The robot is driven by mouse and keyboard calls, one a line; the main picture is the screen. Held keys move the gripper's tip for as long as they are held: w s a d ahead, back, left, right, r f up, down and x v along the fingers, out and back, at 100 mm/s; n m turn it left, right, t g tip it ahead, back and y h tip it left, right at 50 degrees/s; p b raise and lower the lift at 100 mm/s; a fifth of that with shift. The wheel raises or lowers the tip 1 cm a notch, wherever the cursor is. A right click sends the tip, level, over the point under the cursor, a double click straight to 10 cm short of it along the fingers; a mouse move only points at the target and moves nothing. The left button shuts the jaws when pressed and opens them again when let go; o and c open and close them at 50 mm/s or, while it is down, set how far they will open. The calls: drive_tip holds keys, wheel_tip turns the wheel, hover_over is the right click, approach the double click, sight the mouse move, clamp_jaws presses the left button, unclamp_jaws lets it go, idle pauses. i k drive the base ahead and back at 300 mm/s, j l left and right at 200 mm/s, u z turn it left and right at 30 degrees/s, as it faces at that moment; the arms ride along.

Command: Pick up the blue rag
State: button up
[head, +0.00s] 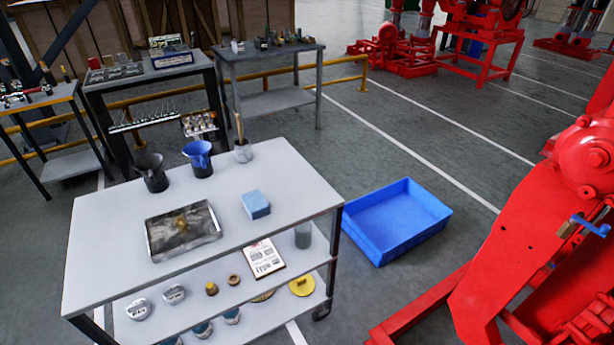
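The blue rag (256,204) appears as a small, thick, folded block. It lies flat near the right part of the top of a white trolley (110,245), with clear tabletop around it. My gripper is not in view, and nothing touches the rag.
On the trolley top are a metal tray (183,230), a dark jug (152,172), a blue jug (199,158) and a cup with a brush (243,150). A blue bin (397,220) stands on the floor beside it. Red machinery (535,235) fills the right side.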

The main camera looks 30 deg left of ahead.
sight(256, 206)
drive_tip(key=l+u, duration=0.1)
drive_tip(key=u, duration=0.3)
drive_tip(key=l+u, duration=0.1)
drive_tip(key=u, duration=0.25)
drive_tip(key=l+u, duration=0.15)
drive_tip(key=u, duration=0.25)
drive_tip(key=i, duration=0.05)
